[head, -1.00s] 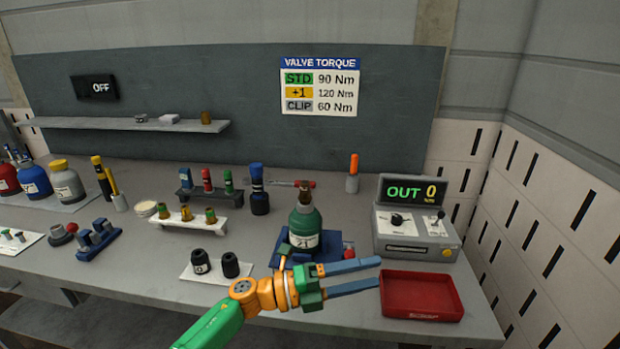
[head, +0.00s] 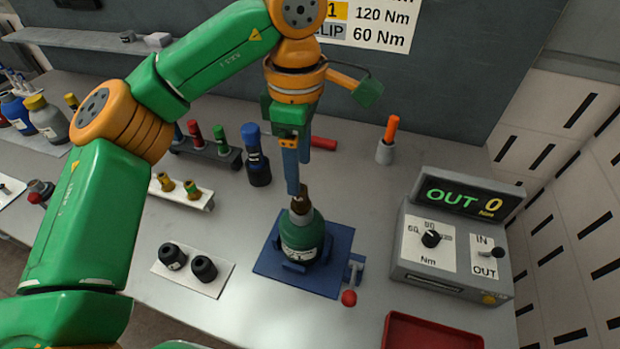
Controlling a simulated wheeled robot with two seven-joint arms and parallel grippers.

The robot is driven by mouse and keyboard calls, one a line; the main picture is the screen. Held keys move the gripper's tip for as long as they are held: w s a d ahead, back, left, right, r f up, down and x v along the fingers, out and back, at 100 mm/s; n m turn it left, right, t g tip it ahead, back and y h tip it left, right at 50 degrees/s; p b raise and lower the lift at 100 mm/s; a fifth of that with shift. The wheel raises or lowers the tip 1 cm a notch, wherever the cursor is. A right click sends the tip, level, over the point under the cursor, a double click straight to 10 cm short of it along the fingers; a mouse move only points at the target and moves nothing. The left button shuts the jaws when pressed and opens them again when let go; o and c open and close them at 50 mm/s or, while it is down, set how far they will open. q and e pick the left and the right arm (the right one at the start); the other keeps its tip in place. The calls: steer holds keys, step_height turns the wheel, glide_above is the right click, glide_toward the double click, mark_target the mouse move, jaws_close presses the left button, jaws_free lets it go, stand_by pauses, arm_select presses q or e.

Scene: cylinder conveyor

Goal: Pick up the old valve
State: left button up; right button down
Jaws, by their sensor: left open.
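The old valve (head: 300,202) is a small brown fitting on top of the green cylinder (head: 303,240). The cylinder stands upright on the blue clamp base (head: 335,274), with a white label on its front. My left gripper (head: 298,180) points down from above, its two blue fingers apart. The fingertips are at the top of the valve in the picture, and one finger overlaps its upper edge. I cannot tell whether the valve lies between the fingers or whether they touch it. My right gripper is not in view.
A torque box (head: 455,250) reading OUT 0 stands to the right, with a red tray (head: 430,333) in front. A blue-and-black tool (head: 256,160) stands behind left of the cylinder. Two black caps (head: 188,262) lie on a white plate. An orange-handled tool (head: 391,130) stands at the back.

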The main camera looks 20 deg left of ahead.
mark_target(301, 201)
arm_select(q)
steer(key=f, duration=0.3)
steer(key=f+p, duration=0.1)
steer(key=f, duration=0.1)
steer(key=shift+s+f, duration=0.1)
steer(key=shift+s, duration=0.25)
steer(key=shift+w+f, duration=0.3)
steer(key=shift+s+r, duration=0.1)
steer(key=shift+s, duration=0.05)
jaws_close()
